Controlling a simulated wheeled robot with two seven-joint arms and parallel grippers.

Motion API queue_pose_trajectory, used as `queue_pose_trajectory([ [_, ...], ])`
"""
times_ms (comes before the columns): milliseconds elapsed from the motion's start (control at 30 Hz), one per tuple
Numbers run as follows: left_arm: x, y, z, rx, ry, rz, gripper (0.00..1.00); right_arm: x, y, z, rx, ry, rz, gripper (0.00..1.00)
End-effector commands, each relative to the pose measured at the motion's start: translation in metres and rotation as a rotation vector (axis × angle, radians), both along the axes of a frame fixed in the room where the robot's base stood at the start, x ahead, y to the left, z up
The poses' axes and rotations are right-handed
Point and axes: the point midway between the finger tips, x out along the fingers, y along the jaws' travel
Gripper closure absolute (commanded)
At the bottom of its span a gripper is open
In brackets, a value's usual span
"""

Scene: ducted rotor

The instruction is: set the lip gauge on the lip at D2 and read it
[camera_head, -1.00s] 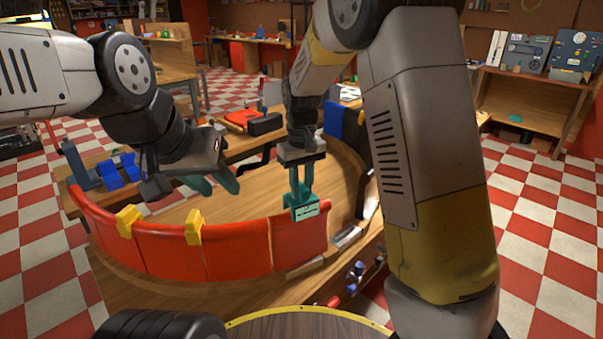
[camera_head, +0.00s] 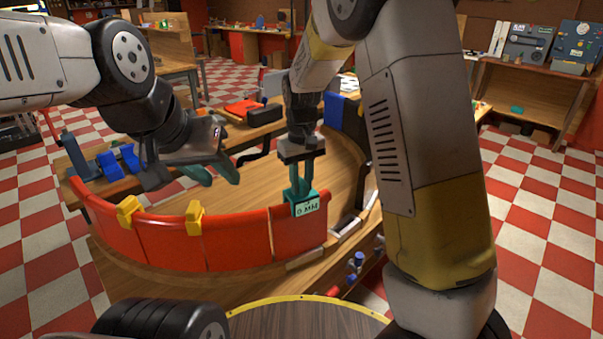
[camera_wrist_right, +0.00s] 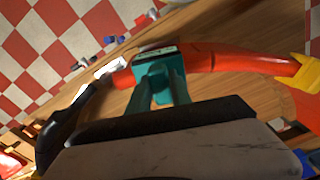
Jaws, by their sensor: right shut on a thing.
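The lip gauge (camera_head: 305,207) is a small teal block with a pale display that appears to read "0 MM". It sits at the top edge of the rightmost red panel (camera_head: 298,235) of the curved duct wall. My right gripper (camera_head: 301,190) is shut on the gauge from above. In the right wrist view the gauge (camera_wrist_right: 155,55) is between the teal fingers, over the end of the red lip (camera_wrist_right: 225,60); exact seating is partly hidden. No D2 mark is legible. My left gripper (camera_head: 212,174) is open and empty, above the ring's inside left.
Two yellow clips (camera_head: 194,218) (camera_head: 129,211) straddle the red lip to the left. Blue blocks (camera_head: 118,160) stand at the bench's left. A red item (camera_head: 243,107) and black box (camera_head: 264,115) lie behind. The wooden ring floor is clear.

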Motion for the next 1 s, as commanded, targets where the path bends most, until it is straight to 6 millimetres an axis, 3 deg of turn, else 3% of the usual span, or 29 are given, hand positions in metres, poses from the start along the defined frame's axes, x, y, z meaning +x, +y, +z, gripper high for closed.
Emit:
queue_pose_trajectory([
  [267, 0.000, 0.000, 0.000, 0.000, 0.000, 0.000, 0.64, 0.000, 0.000, -0.004, 0.000, 0.000, 0.000, 1.00],
  [300, 0.000, 0.000, 0.000, 0.000, 0.000, 0.000, 0.64, 0.000, 0.000, -0.004, 0.000, -0.001, 0.000, 0.71],
  [400, 0.000, 0.000, 0.000, 0.000, 0.000, 0.000, 0.64, 0.000, 0.000, -0.003, 0.000, -0.001, 0.000, 0.52],
  [433, 0.000, 0.000, 0.000, 0.000, 0.000, 0.000, 0.64, 0.000, 0.000, -0.003, 0.000, -0.001, 0.000, 0.50],
  [767, 0.000, 0.000, 0.000, 0.000, 0.000, 0.000, 0.64, 0.000, 0.000, -0.001, 0.000, -0.001, 0.000, 0.50],
  [1000, 0.000, 0.000, 0.000, 0.000, 0.000, 0.000, 0.64, 0.001, 0.001, 0.035, 0.003, -0.004, 0.000, 0.50],
])
